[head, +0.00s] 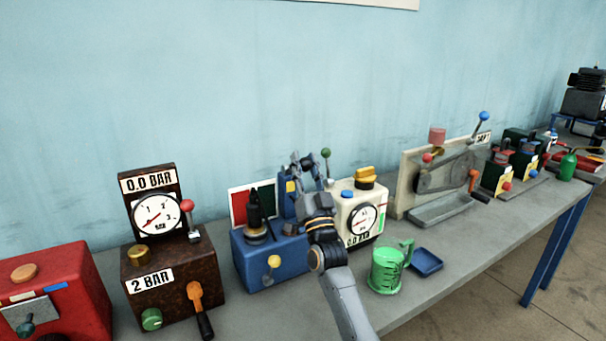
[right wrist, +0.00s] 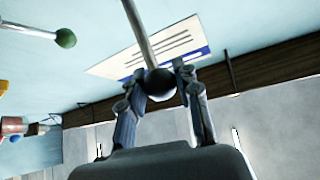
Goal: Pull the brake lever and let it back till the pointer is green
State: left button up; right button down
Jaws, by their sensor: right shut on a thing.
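My right gripper (head: 303,160) is raised over the blue machine (head: 268,262) in the head view. In the right wrist view the gripper (right wrist: 160,82) is shut on the black ball knob (right wrist: 160,85) of a lever with a grey rod (right wrist: 139,30). In the head view that knob is hidden by the gripper. A red and dark green panel (head: 239,209) stands at the back of the blue machine. A black upright part (head: 255,207) stands before it and covers some of it. I cannot make out a pointer on the panel. My left gripper is not in view.
Right of my gripper stands a cream gauge box (head: 347,216) with a green-knobbed lever (head: 326,154). A green mug (head: 386,271) and a blue dish (head: 426,262) sit in front. A rusty gauge box (head: 172,283) stands left. Bench space (head: 460,240) is free at right.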

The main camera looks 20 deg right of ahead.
jog(key=shift+s+f+b, duration=0.1)
jog(key=shift+f+b, duration=0.2)
jog(key=shift+f, duration=0.4)
jog(key=c, duration=1)
grip_release()
jog(key=shift+o, duration=0.2)
jog(key=shift+s+r, duration=0.1)
jog(key=v, duration=1.2)
jog(key=shift+s, duration=0.1)
